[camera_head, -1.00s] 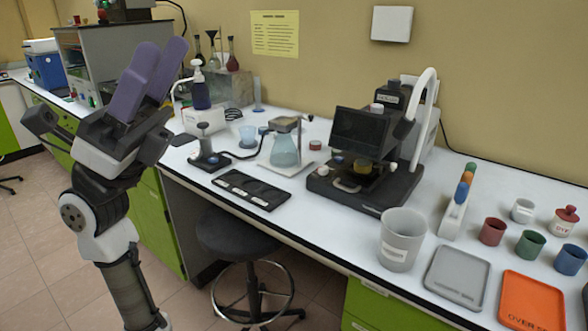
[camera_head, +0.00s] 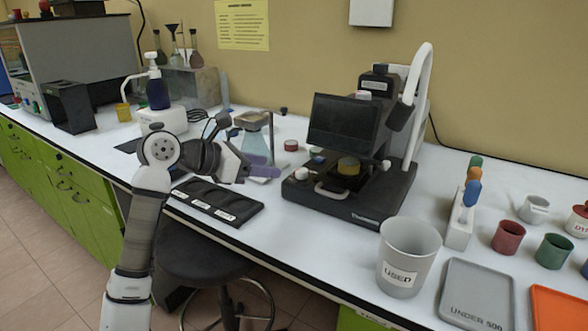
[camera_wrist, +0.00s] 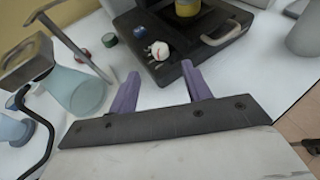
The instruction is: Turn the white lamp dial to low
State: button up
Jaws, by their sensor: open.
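A small white dial (camera_head: 302,173) sits at the left front of the black microscope base (camera_head: 352,205). In the wrist view the white dial (camera_wrist: 160,50) shows a red mark on its face, just beyond my fingertips. I take it to be the lamp dial; its setting is too small to read. My gripper (camera_wrist: 160,70) is open and empty, with its two purple fingers pointing at the dial, apart from it. In the head view my gripper (camera_head: 268,166) is low over the bench, left of the microscope, partly hidden by my wrist.
A flask on a stand (camera_head: 254,135) is close to my gripper on the left, also in the wrist view (camera_wrist: 75,88). A black slide tray (camera_head: 217,200) lies in front. Small caps (camera_wrist: 110,40) lie near the base. A grey USED cup (camera_head: 409,255) stands to the right.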

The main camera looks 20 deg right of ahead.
aim_at(299, 170)
jog(key=p+x, duration=0.1)
jog(key=x, duration=0.8)
jog(key=shift+d, duration=0.15)
jog(key=c, duration=1)
